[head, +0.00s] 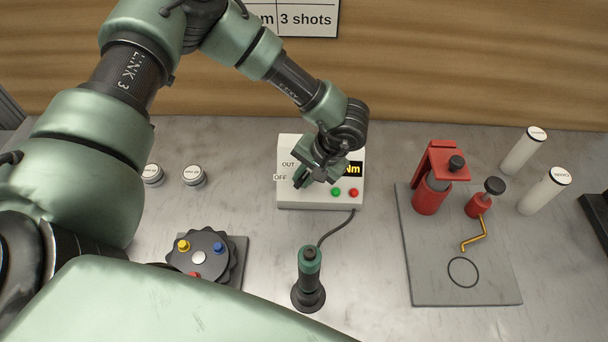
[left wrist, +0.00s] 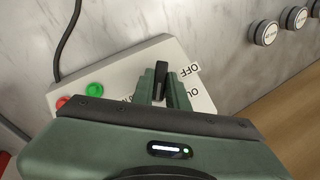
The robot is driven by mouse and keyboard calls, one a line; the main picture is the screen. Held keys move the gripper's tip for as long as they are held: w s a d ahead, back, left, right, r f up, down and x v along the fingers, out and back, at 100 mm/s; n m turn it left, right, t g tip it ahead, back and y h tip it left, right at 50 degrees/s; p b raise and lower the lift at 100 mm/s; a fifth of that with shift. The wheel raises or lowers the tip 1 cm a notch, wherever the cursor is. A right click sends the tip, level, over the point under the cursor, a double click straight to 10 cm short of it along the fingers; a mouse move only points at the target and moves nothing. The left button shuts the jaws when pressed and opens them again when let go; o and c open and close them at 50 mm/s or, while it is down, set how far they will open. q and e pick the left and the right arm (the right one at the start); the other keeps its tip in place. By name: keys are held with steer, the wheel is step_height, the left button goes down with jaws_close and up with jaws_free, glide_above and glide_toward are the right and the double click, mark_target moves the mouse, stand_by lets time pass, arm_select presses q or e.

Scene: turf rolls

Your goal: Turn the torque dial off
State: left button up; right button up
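The torque dial (left wrist: 161,78) is a black knob on a white controller box (head: 317,201). The box has OFF and OUT labels on its left part, a partly covered yellow-on-black display ending in "Nm", and green and red buttons. My left gripper (head: 302,180) reaches down to the box beside the OFF label. In the left wrist view, its two green fingers (left wrist: 162,92) stand on either side of the dial, close against it, near the OFF label (left wrist: 188,72). The gripper hides the dial's lower part and some of the panel. My right gripper is not in view.
A cable runs from the box to a green-and-black driver (head: 309,278) in front. A dark round fixture (head: 201,257) with coloured pegs is at left, near two small capped cans (head: 193,176). Red tools (head: 432,190) stand on a grey mat (head: 440,285) at right, beside white cylinders (head: 523,150).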

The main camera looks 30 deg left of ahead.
arm_select(q)
jaws_close()
steer(key=n+h+b, duration=0.2)
steer(key=n+b, duration=0.1)
steer(key=shift+a+f+n+h, duration=0.1)
steer(key=shift+a+n+h, duration=0.2)
steer(key=shift+h, duration=0.1)
steer(key=n+h+b, duration=0.1)
steer(key=b, duration=0.1)
steer(key=n+t+h+b, duration=0.1)
steer(key=n+b, duration=0.2)
steer(key=b, duration=0.2)
steer(key=shift+s+a+f+t+h, duration=0.1)
steer(key=shift+a+f+t+h, duration=0.05)
steer(key=shift+f+t+h, duration=0.2)
steer(key=n+t+h+b, duration=0.1)
steer(key=n+b, duration=0.1)
steer(key=b, duration=0.4)
steer(key=n+t+h+b, duration=0.1)
steer(key=n+t+b, duration=0.1)
steer(key=b, duration=0.4)
steer(key=shift+s+a+r+n+h, duration=0.15)
steer(key=shift+s+n+h, duration=0.1)
steer(key=shift+n, duration=0.35)
steer(key=shift+r+n+b, duration=0.15)
steer(key=shift+n+b, duration=0.25)
steer(key=shift+b, duration=0.5)
steer(key=shift+r, duration=0.1)
